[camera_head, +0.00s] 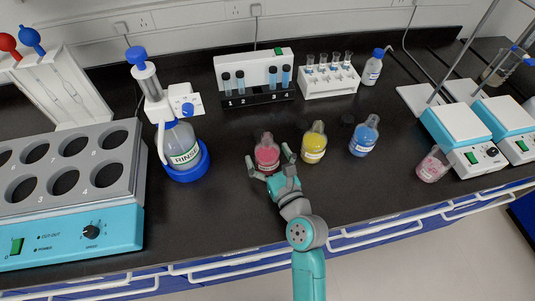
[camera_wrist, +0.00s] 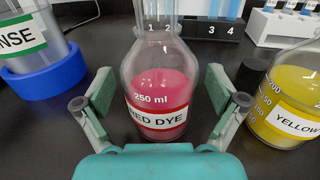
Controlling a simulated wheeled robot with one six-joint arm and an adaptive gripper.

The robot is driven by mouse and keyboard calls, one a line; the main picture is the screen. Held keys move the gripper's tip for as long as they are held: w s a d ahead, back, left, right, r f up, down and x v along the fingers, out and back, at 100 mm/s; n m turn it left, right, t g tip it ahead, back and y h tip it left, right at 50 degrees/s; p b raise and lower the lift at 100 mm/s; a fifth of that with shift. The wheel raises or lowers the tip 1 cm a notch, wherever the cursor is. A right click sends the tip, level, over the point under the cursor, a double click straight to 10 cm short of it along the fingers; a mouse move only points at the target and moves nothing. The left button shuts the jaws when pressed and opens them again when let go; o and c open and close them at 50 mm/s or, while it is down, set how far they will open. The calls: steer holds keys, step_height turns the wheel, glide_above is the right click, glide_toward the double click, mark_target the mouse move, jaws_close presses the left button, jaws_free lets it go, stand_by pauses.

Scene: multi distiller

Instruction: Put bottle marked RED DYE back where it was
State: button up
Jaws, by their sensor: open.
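The RED DYE bottle (camera_head: 267,157) stands upright on the black bench, left of the yellow bottle. It is clear glass with red liquid and a white label, which reads "RED DYE" in the wrist view (camera_wrist: 158,95). My gripper (camera_head: 270,165) is open, with one finger on each side of this bottle. In the wrist view the gripper (camera_wrist: 160,105) shows gaps between both finger pads and the glass.
A yellow dye bottle (camera_head: 314,144) stands close on the right, a blue one (camera_head: 364,136) beyond it. The RINSE bottle (camera_head: 181,146) sits in a blue ring on the left. A vial stand (camera_head: 253,95) is behind. A pink-filled vessel (camera_head: 433,165) stands by the hotplates.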

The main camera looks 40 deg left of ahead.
steer(key=v, duration=1.2)
steer(key=shift+s, duration=0.1)
